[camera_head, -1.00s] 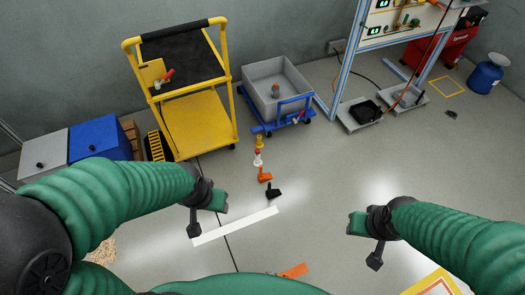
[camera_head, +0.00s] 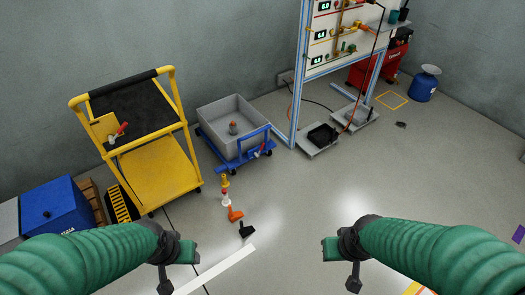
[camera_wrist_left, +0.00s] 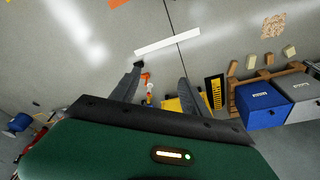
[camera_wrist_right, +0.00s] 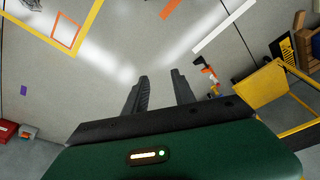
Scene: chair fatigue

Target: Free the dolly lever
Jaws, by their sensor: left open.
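A blue dolly (camera_head: 249,164) stands on the floor left of the middle in the head view, with a grey bin (camera_head: 215,134) on it. A small red and white part, perhaps its lever (camera_head: 262,152), shows at its front right; what blocks it is too small to tell. A yellow cart (camera_head: 165,172) to its left has a red-handled lever (camera_head: 120,130) on a yellow plate. My left gripper (camera_head: 190,252) is open and empty above the floor, well short of the dolly. My right gripper (camera_head: 328,249) is also open and empty, apart from everything.
Several small yellow, white, orange and black items, including an orange one (camera_head: 235,214), lie in a row before the dolly. A white strip (camera_head: 225,268) lies nearer. Blue box (camera_head: 55,205) at left, framed bench (camera_head: 299,80) behind, right.

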